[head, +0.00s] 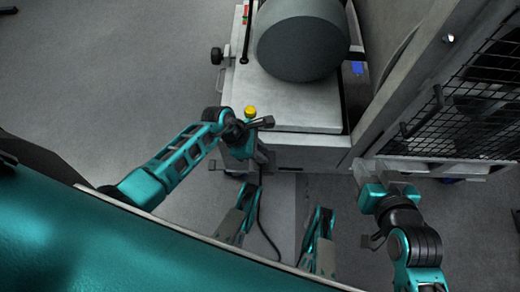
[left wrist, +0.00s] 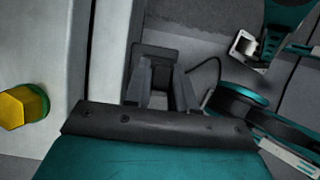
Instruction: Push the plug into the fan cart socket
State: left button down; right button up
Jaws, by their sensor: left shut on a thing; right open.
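The fan cart (head: 290,105) stands ahead, with a large dark drum on its pale top. My left gripper (head: 262,157) is at the cart's front face, below the yellow knob. In the left wrist view its fingers (left wrist: 166,82) are shut on the plug (left wrist: 158,99), a small grey piece partly hidden between them. A dark square housing that looks like the socket (left wrist: 154,52) is right at the fingertips. I cannot tell how far the plug is in. In the head view the hand hides plug and socket. My right gripper (head: 378,172) is open and empty, right of the cart.
A yellow knob (head: 250,112) sits on the cart's near edge; it also shows in the left wrist view (left wrist: 25,107). A dark cable (head: 262,222) hangs down to the floor. A tall grey cabinet with a mesh guard (head: 470,110) stands at right.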

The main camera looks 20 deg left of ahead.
pick_arm(q)
jog(key=shift+f, duration=0.3)
pick_arm(e)
jog(key=shift+f, duration=0.25)
pick_arm(q)
jog(key=c, duration=0.8)
grip_release()
jog(key=shift+c, duration=0.2)
pick_arm(e)
jog(key=shift+r, duration=0.1)
pick_arm(q)
jog(key=p+v, duration=0.1)
jog(key=v, duration=0.1)
jog(key=shift+a+r, duration=0.15)
jog(key=shift+r, duration=0.25)
jog(key=p+v, duration=0.4)
jog(key=v, duration=0.6)
pick_arm(e)
jog(key=r, duration=0.2)
jog(key=d+r, duration=0.1)
jog(key=shift+s+r, duration=0.2)
jog(key=shift+s, duration=0.05)
